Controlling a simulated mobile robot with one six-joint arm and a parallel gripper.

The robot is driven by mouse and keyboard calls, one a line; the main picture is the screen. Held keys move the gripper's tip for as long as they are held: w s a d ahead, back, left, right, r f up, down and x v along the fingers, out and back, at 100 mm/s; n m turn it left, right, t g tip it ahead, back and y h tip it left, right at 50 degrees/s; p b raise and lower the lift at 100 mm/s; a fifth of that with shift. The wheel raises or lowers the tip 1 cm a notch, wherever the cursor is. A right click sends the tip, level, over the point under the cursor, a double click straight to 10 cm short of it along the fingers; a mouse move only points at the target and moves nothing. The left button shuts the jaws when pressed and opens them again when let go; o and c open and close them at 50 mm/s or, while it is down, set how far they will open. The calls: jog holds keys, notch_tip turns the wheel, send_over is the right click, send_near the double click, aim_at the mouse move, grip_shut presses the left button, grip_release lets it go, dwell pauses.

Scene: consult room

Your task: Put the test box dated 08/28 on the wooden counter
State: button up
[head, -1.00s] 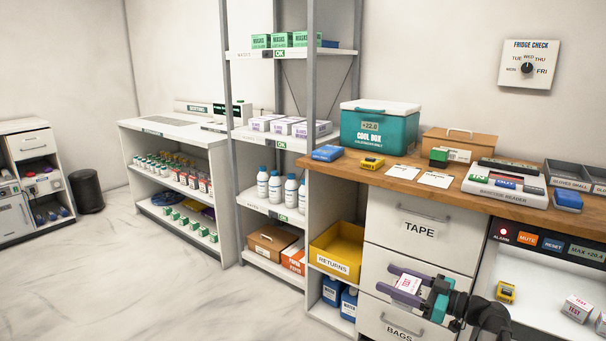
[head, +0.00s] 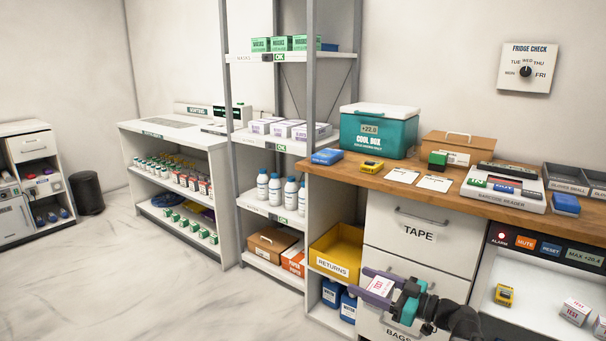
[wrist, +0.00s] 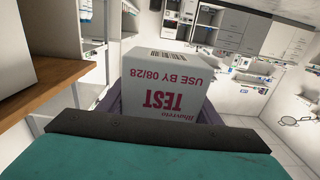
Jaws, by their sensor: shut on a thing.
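The test box is white with red lettering. It shows in the wrist view (wrist: 165,85), upside down, with "TEST" and "USE BY 08/28" readable. In the head view the same box (head: 381,286) sits between the purple fingers of my gripper (head: 378,285), which is shut on it. My gripper is in front of the drawers, below the level of the wooden counter (head: 345,172). The counter's top runs along the right side of the head view. A wooden edge also shows at the left of the wrist view (wrist: 50,78).
On the counter are a teal cool box (head: 378,132), a blue box (head: 327,156), a yellow device (head: 370,165), white cards (head: 402,175) and a barcode reader (head: 503,187). A yellow returns bin (head: 332,252) is left of the drawers. Other test boxes (head: 575,311) lie at lower right.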

notch_tip(320, 180, up, 11)
jog(key=p, duration=1.7)
jog(key=shift+p, duration=0.35)
notch_tip(320, 180, up, 17)
jog(key=p, duration=1.7)
